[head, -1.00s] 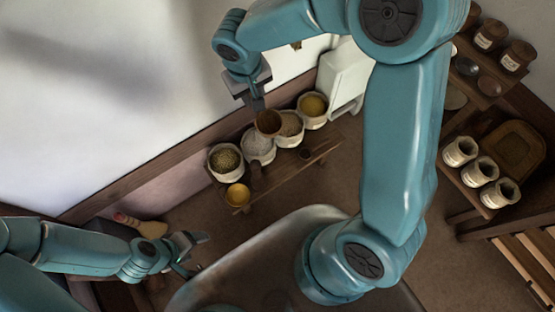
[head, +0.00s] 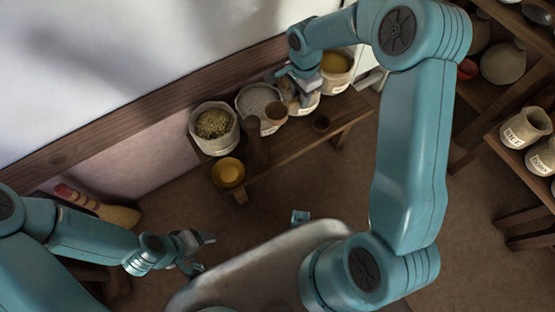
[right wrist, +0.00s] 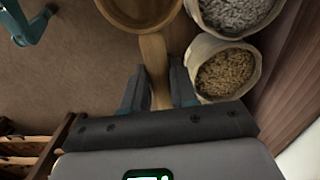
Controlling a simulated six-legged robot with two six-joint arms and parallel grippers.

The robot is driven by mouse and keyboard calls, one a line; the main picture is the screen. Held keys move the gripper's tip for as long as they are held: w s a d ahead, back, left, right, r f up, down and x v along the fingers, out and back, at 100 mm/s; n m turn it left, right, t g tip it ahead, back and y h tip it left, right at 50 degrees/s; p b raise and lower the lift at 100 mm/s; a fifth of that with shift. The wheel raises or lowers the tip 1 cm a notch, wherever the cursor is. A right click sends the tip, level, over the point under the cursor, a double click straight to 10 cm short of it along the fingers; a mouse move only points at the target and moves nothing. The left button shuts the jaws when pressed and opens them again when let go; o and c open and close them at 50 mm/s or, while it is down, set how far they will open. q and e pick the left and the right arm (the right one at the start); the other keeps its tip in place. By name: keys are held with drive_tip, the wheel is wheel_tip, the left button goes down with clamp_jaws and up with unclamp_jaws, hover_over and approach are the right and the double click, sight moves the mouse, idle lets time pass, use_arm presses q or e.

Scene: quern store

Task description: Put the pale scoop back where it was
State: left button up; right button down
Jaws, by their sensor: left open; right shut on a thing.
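The pale scoop (right wrist: 152,54) is light brown wood. My right gripper (right wrist: 157,88) is shut on its handle, and its round bowl (right wrist: 140,8) points away from the jaws. In the head view the scoop's bowl (head: 273,118) hangs at the front of the grey-filled sack (head: 250,92), partly covering it. The right gripper (head: 303,92) is there over the tan-grain sack, which it mostly hides. I cannot tell whether the scoop touches anything. My left gripper (head: 200,252) is open and empty, low at the left, well away from the sacks.
A brush (head: 100,207) leans by the wall.

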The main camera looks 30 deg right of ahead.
drive_tip(key=shift+d+f+m, duration=0.2)
drive_tip(key=shift+f+m, duration=0.1)
drive_tip(key=shift+f, duration=0.55)
wheel_tip(320, 180, down, 20)
drive_tip(key=b, duration=0.6)
drive_tip(key=shift+d+b, duration=0.1)
drive_tip(key=shift+b, duration=0.3)
use_arm(q)
wheel_tip(320, 180, down, 7)
drive_tip(key=w+a, duration=0.1)
drive_tip(key=shift+n, duration=0.3)
use_arm(e)
drive_tip(key=shift+r, duration=0.1)
drive_tip(key=shift+f, duration=0.2)
drive_tip(key=c, duration=0.9)
unclamp_jaws()
use_arm(q)
drive_tip(key=shift+w+f, duration=0.1)
drive_tip(key=shift+f, duration=0.1)
use_arm(e)
drive_tip(key=shift+r, duration=0.1)
